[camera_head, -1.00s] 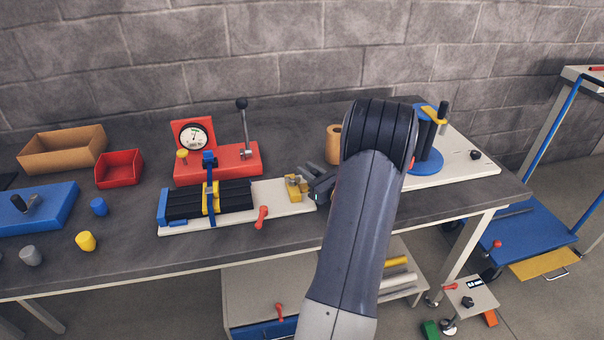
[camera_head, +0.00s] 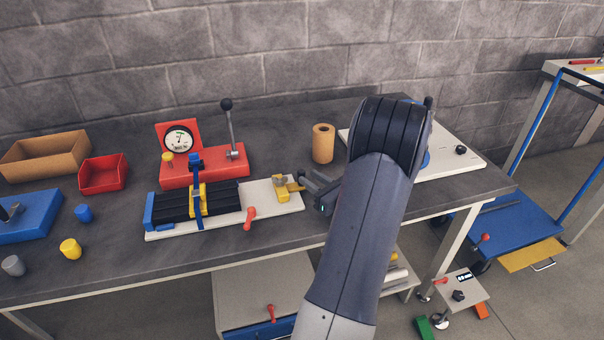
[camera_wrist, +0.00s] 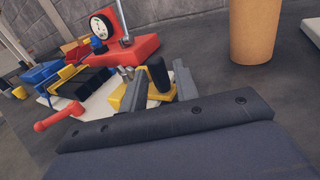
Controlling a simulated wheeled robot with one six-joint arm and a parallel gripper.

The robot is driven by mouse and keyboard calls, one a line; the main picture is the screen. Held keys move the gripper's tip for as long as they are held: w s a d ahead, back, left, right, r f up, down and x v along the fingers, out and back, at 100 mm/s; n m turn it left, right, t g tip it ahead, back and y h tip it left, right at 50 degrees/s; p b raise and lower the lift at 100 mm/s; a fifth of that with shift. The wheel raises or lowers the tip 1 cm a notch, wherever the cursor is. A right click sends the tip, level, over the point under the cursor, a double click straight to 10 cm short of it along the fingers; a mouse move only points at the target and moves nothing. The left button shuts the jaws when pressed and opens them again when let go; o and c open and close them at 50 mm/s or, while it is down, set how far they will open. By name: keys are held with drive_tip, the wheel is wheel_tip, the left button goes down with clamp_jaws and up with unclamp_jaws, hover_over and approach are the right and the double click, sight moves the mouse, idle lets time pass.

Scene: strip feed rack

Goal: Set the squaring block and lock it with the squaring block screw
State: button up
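A yellow block (camera_head: 281,192), which I take for the squaring block, sits at the right end of the white base plate (camera_head: 262,210). A yellow piece sticks out from it toward my gripper. My gripper (camera_head: 312,186) is low at the plate's right end, partly hidden by my arm. In the wrist view its two fingers (camera_wrist: 158,88) stand apart, with a black knob (camera_wrist: 157,68) showing between them above yellow parts (camera_wrist: 163,93). Gaps show beside the knob; I cannot tell whether anything touches it. Small grey cylinders (camera_wrist: 126,73) stand just left. I cannot tell which part is the squaring block screw.
Black strips (camera_head: 172,206) lie on the plate under a blue and yellow clamp (camera_head: 198,200). A red lever (camera_head: 250,217) is at the plate's front edge. Behind stand a red gauge stand (camera_head: 205,168) and an orange-brown cylinder (camera_head: 323,145). Bare table lies between cylinder and plate.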

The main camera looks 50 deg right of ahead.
drive_tip(key=s, duration=0.5)
drive_tip(key=shift+a, duration=0.2)
drive_tip(key=w, duration=1.1)
drive_tip(key=shift+d, duration=0.35)
drive_tip(key=shift+w+a+p, duration=0.15)
drive_tip(key=shift+a+p, duration=0.1)
drive_tip(key=shift+p, duration=0.05)
